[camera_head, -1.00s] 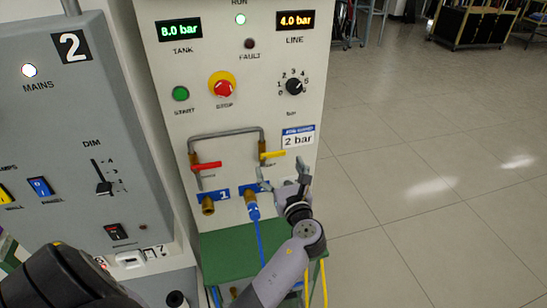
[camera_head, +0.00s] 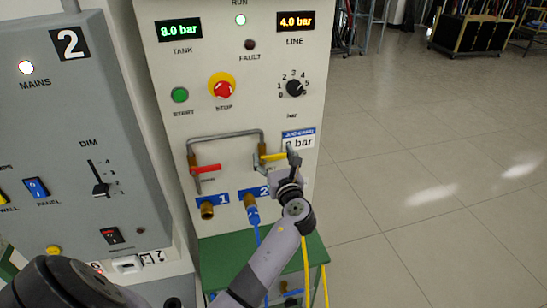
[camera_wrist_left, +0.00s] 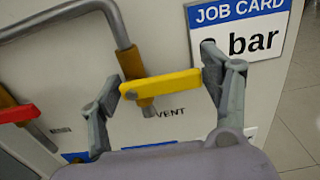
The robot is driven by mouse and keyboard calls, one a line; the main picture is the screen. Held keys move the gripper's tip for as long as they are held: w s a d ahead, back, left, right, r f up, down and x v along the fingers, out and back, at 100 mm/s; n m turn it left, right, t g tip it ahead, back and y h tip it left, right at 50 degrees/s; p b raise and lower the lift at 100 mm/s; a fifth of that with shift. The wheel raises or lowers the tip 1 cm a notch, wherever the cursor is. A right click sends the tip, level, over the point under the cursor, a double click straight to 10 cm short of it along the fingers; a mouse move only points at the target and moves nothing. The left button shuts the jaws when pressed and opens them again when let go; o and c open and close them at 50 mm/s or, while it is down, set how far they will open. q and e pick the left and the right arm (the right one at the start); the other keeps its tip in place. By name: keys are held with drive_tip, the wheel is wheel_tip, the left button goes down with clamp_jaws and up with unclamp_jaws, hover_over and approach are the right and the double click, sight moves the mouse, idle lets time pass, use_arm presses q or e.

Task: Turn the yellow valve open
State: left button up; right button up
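The yellow valve (camera_head: 273,157) has a short lever handle on a brass body, on the panel's right pipe end. In the left wrist view the yellow lever (camera_wrist_left: 165,83) lies nearly level, tilted slightly up to the right, above the word VENT. My left gripper (camera_head: 277,166) is at this valve. In the left wrist view its fingers (camera_wrist_left: 163,80) are apart, one by each end of the lever, with the lever between them. Whether the fingertips touch the lever I cannot tell. My right gripper is not in view.
A red valve handle (camera_head: 205,168) sits left on the same bent grey pipe (camera_head: 225,133). Below are brass outlet 1 (camera_head: 207,209) and a blue hose connector (camera_head: 252,214). A job card (camera_head: 299,138) is beside the valve, partly covered. A green bench (camera_head: 221,252) stands below.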

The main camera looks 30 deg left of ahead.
sight(260, 144)
use_arm(q)
drive_tip(key=c, duration=0.8)
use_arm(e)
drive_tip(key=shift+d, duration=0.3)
